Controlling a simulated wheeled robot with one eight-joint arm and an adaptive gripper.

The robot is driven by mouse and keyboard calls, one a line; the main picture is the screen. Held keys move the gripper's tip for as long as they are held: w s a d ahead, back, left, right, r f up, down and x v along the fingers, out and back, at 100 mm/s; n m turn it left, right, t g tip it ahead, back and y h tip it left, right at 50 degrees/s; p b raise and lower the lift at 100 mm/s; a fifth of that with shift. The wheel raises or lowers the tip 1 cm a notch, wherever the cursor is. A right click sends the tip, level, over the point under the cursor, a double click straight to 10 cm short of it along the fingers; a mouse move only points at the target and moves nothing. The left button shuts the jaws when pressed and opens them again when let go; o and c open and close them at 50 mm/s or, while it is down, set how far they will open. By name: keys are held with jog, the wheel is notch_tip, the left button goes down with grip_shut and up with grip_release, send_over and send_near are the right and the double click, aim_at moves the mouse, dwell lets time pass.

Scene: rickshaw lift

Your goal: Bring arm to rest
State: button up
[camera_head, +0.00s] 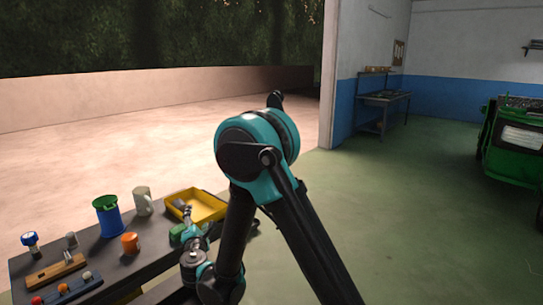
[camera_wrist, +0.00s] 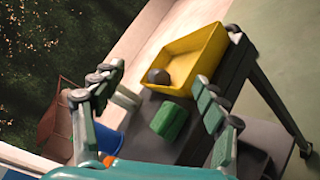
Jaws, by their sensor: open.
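My arm, black with teal joints, rises in the middle of the head view and bends down to the left, with its wrist over the dark table. My gripper (camera_wrist: 158,82) is open, its two grey-green fingers spread wide with nothing held between them. In the wrist view a green block (camera_wrist: 168,120) and a yellow tray (camera_wrist: 209,50) show beyond and between the fingers. A dark round thing lies in the tray. In the head view my arm hides part of the table, and the fingers are small there.
The dark table (camera_head: 128,268) also holds a blue bin (camera_head: 110,222), a pale mug (camera_head: 143,201), an orange mug (camera_head: 130,243) and a wooden block (camera_head: 56,269). A workbench (camera_head: 384,100) stands at the back, a green vehicle (camera_head: 515,140) at right. The floor between is clear.

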jog(key=w+d+f+m+g+h, duration=0.1)
jog(key=d+m+g+h, duration=0.45)
jog(key=d, duration=1.05)
jog(key=d+f+m+h, duration=0.15)
jog(key=d+m, duration=0.65)
jog(key=d, duration=0.8)
jog(key=s+d+f+m+g, duration=0.3)
jog(key=s+d+m+g, duration=0.3)
jog(key=s+d, duration=0.55)
jog(key=s+d+f+m+g+y, duration=0.1)
jog(key=s+f+m+y, duration=0.1)
jog(key=s+m, duration=0.5)
jog(key=s+f, duration=0.1)
jog(key=s, duration=0.2)
jog(key=shift+s+d+f+y, duration=0.15)
jog(key=shift+s+d+y, duration=0.15)
jog(key=shift+y, duration=0.1)
